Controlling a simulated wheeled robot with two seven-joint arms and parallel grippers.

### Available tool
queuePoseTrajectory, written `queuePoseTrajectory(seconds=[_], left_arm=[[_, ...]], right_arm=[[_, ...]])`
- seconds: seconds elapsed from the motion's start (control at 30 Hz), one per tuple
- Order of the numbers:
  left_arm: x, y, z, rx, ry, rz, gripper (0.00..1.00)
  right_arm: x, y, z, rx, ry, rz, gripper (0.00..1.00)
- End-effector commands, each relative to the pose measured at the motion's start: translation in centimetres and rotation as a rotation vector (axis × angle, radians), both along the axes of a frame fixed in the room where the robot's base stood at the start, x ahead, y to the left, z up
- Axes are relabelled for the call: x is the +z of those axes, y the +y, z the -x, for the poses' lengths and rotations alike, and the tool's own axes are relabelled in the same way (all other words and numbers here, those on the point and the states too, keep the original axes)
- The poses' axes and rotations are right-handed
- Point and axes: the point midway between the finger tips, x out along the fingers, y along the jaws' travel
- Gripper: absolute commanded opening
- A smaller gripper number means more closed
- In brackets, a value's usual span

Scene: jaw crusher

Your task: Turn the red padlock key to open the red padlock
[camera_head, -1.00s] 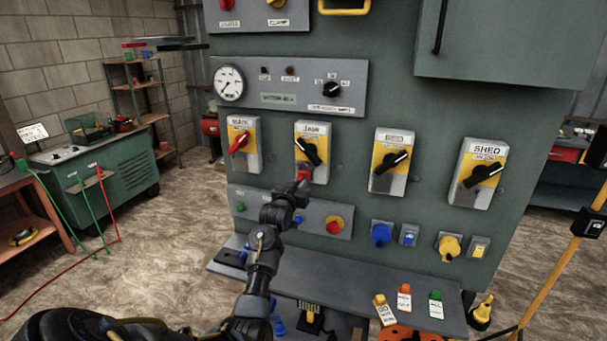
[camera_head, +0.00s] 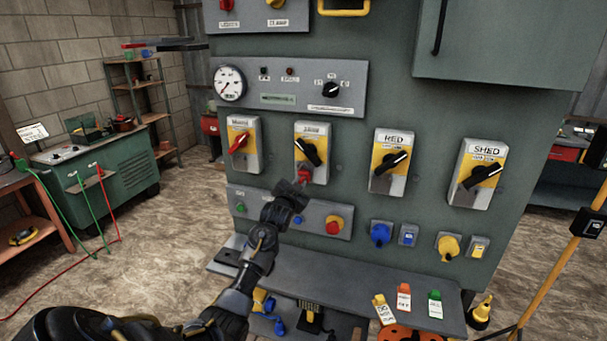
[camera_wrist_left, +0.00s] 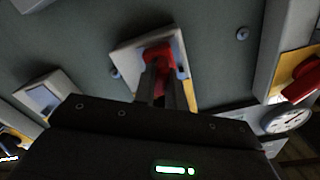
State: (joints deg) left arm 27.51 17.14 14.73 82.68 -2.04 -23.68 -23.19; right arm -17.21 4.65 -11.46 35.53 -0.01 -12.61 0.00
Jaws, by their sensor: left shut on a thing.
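The red padlock (camera_head: 305,175) hangs at the lower part of the switch box (camera_head: 313,152) with a black handle, second from left on the panel. In the left wrist view the red padlock (camera_wrist_left: 158,53) shows in front of the pale box plate. My left gripper (camera_head: 299,184) reaches up to it from below. Its fingers (camera_wrist_left: 164,84) are close together, shut on a small piece at the padlock. The red padlock key is mostly hidden between the fingers, and its turn angle cannot be made out. My right gripper is not in view.
Switch boxes with a red handle (camera_head: 239,143) and black handles (camera_head: 391,160) flank this one. Below are a button strip (camera_head: 326,221) with a red knob and a grey shelf (camera_head: 345,283) with several tags. A gauge (camera_head: 229,83) sits above left.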

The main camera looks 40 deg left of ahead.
Motion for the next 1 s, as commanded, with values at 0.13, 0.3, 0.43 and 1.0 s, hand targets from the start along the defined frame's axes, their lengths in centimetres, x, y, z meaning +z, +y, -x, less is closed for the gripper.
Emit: queuePoseTrajectory(seconds=[0.13,0.3,0.43,1.0], left_arm=[[0.39,0.09,-0.06,0.002,0.03,-0.106,0.0],[0.38,0.14,-0.04,0.003,0.028,-0.103,0.0],[0.39,0.13,-0.04,0.003,0.028,-0.103,0.0],[0.38,0.19,-0.14,0.005,0.137,-0.414,0.0]], right_arm=[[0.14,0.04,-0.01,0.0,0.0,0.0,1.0],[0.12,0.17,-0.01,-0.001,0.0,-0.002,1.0],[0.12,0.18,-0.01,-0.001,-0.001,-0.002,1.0],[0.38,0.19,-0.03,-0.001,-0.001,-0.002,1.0]])
